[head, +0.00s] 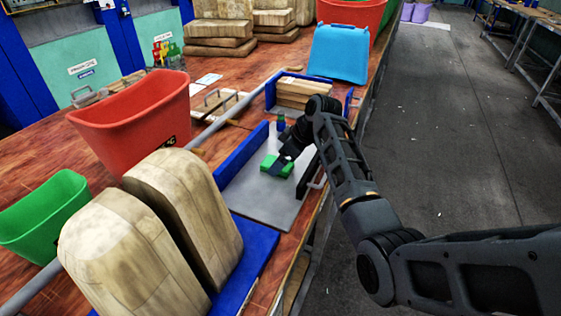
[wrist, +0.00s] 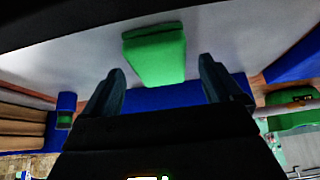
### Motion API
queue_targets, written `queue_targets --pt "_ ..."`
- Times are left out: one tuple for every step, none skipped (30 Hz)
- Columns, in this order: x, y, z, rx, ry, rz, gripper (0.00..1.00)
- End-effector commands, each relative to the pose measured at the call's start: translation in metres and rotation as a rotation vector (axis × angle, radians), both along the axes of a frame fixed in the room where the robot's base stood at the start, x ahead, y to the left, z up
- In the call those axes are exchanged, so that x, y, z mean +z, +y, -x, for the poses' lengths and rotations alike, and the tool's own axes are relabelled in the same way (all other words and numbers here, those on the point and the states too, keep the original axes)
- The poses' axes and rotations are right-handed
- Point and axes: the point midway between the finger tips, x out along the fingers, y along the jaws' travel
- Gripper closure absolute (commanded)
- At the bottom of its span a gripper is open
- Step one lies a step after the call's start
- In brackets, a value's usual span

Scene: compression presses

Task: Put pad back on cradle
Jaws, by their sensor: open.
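The green pad (head: 277,166) lies on a grey metal plate (head: 248,197) on the workbench. It also shows in the wrist view as a green block (wrist: 154,55), upper middle. My gripper (head: 284,162) is low over the plate, at the pad in the head view. In the wrist view my gripper (wrist: 160,82) has its two dark fingers wide apart, with the pad between and just beyond their tips; neither finger visibly touches it. A small blue post (head: 281,122) stands behind the pad; I cannot tell whether it is the cradle. My gripper partly hides the pad.
A blue rail (head: 242,155) runs along the plate's left side. Large pale moulds (head: 130,255) stand at the front left. A red bin (head: 135,120), a green bin (head: 45,210) and a light-blue container (head: 339,53) surround the work area. Open floor lies right of the bench.

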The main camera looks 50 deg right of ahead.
Motion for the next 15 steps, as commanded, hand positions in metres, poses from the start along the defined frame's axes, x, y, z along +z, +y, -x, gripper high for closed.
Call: queue_targets --pt "0.007 -0.002 0.004 -0.002 -0.003 0.002 0.08" --pt "0.012 -0.003 0.007 -0.002 -0.003 0.003 0.08" --pt "0.019 -0.005 0.010 -0.002 -0.004 0.002 0.08" --pt "0.025 -0.006 0.014 -0.002 -0.003 0.003 0.08" --pt "0.030 -0.007 0.017 -0.003 -0.004 0.003 0.08" --pt "0.038 -0.009 0.021 -0.002 -0.004 0.002 0.08" --pt "0.043 -0.010 0.024 -0.002 -0.004 0.002 0.08" --pt "0.048 -0.011 0.027 -0.002 -0.004 0.002 0.08" --pt "0.055 -0.012 0.031 -0.001 -0.004 0.002 0.08" --pt "0.060 -0.013 0.033 -0.001 -0.004 0.002 0.08" --pt "0.065 -0.014 0.035 -0.001 -0.004 0.002 0.08" --pt "0.071 -0.015 0.039 -0.002 -0.004 0.001 0.08" --pt "0.074 -0.016 0.041 -0.002 -0.003 0.002 0.08" --pt "0.078 -0.017 0.043 -0.002 -0.003 0.001 0.08" --pt "0.082 -0.017 0.045 -0.002 -0.003 0.001 0.08"
